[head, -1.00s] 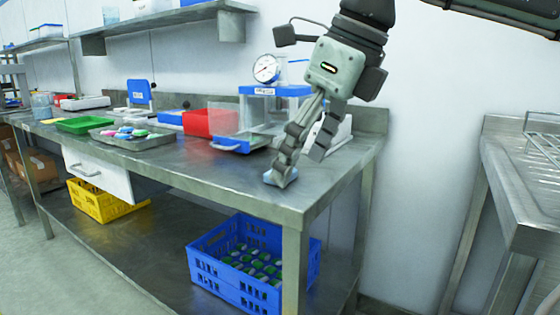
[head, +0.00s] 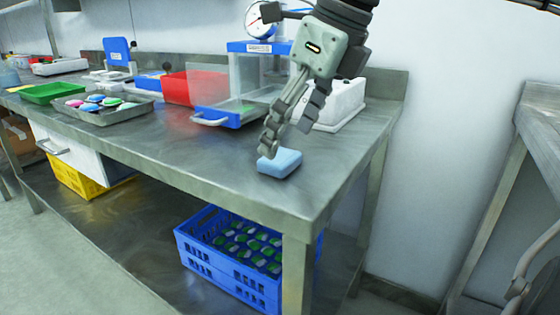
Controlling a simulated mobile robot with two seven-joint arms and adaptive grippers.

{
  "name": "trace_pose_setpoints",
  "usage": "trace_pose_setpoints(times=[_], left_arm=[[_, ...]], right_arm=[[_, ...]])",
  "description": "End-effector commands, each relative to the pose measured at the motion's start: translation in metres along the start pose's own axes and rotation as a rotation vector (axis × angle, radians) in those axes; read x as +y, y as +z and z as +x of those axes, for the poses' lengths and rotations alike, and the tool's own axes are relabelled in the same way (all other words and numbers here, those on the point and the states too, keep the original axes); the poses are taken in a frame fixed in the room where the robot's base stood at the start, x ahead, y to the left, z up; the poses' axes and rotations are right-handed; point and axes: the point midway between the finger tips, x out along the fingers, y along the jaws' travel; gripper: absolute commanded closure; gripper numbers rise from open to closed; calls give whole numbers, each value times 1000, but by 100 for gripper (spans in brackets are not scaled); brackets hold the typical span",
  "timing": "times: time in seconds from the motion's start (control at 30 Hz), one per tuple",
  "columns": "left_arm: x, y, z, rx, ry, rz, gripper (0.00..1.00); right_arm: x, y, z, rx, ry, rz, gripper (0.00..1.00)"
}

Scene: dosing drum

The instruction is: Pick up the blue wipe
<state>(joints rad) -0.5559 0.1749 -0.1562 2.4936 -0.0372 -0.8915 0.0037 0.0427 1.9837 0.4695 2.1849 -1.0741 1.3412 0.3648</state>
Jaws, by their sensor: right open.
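The blue wipe (head: 281,164) is a small pale-blue folded pad. It lies flat on the steel table (head: 215,172) near its right front corner. My right gripper (head: 285,148) comes down from above, open, with its fingers close over the back left of the wipe. A finger hides a little of the wipe's far edge. I cannot tell whether a fingertip touches it. My left gripper is not in view.
A clear box with a blue lid and base (head: 232,113) stands behind the gripper, beside a white device (head: 340,105) and a red bin (head: 180,88). A metal tray (head: 138,107) of coloured items sits left. A blue crate (head: 230,280) is below. The table front is clear.

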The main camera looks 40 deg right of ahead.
Motion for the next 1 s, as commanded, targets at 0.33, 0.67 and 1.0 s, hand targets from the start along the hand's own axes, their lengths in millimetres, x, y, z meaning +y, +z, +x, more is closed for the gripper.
trace_pose_setpoints(times=[0.33,0.67,1.0], left_arm=[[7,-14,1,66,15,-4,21],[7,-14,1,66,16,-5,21],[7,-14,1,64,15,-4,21]], right_arm=[[-3,0,36,0,0,3,21],[-3,0,35,0,0,2,41],[-3,0,35,0,0,2,62]])
